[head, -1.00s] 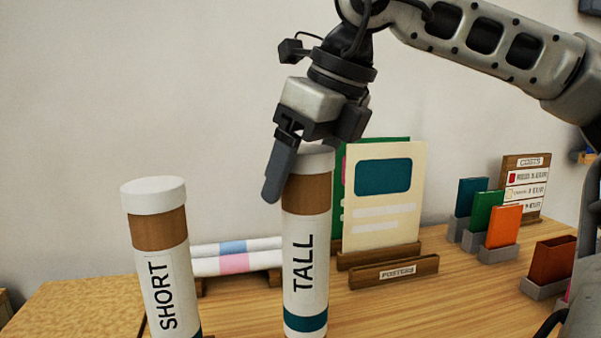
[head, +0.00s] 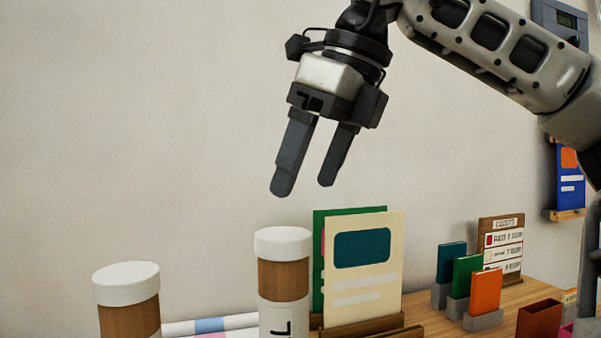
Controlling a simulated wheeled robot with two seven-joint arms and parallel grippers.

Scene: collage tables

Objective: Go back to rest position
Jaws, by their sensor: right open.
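My right gripper (head: 304,190) is open and empty. It hangs in the air with its fingers pointing down, above the capped tall tube (head: 284,285) and apart from it. The tube is brown and white with a white cap, and its lower part is cut off by the picture's bottom edge. The short tube (head: 127,298) stands to the left, also white-capped and mostly cut off. My left gripper is not in view.
Posters (head: 368,270) in cream and green stand in a wooden holder right of the tall tube. Small coloured booklets (head: 486,291) and a costs board (head: 500,247) stand further right. Rolled sheets (head: 212,326) lie between the tubes.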

